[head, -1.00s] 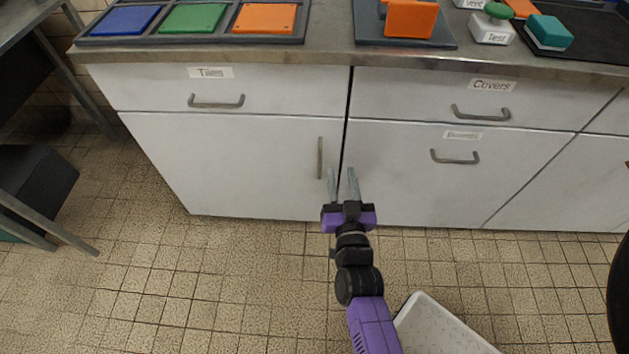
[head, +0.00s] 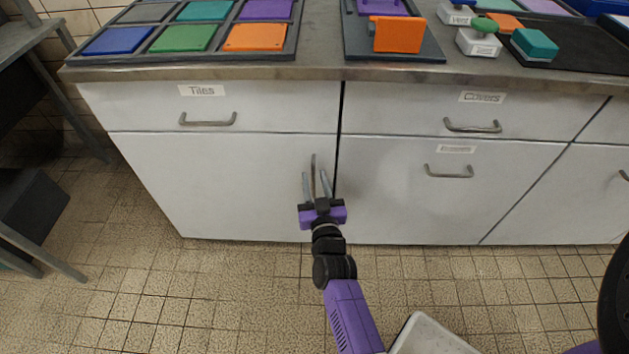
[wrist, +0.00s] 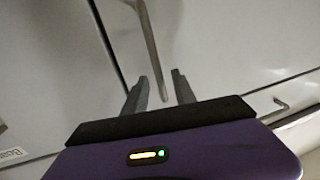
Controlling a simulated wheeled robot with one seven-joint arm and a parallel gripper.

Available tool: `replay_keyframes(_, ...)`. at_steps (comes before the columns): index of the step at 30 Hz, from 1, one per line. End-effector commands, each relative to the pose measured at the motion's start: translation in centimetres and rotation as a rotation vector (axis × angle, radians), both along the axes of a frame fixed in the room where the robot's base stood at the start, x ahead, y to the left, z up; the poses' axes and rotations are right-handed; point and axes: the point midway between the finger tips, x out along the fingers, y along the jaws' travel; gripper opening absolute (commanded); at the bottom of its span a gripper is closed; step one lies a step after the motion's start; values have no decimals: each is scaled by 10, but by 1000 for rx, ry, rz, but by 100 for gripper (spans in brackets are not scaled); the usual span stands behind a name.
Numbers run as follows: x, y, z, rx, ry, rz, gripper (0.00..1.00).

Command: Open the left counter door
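The left counter door (head: 215,185) is a white panel below the Tiles drawer, and it looks closed. Its vertical bar handle (head: 313,172) is near the door's right edge. It also shows in the wrist view (wrist: 149,45). My gripper (head: 314,176) is in front of the handle, with the fingers apart on either side of its line in the head view. In the wrist view my gripper (wrist: 160,88) is open, and the handle's near end lies between the fingertips. I cannot tell whether the fingers touch it.
The Tiles drawer (head: 210,105) is above the door, and a drawer with a Covers label (head: 455,112) is to the right. A white bin (head: 430,338) stands on the floor by my arm. The tiled floor (head: 200,290) at left is clear.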

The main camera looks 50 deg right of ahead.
Motion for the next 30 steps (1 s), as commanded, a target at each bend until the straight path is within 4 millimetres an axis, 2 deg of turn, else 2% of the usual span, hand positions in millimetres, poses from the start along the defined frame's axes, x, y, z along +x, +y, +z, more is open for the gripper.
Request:
replay_keyframes(11, 3, -2, 0, 0, 0, 1, 30)
replay_keyframes(15, 3, -2, 0, 0, 0, 0, 3)
replay_keyframes(16, 3, -2, 0, 0, 0, 0, 0)
replay_keyframes(30, 2, -2, 0, 0, 0, 0, 0)
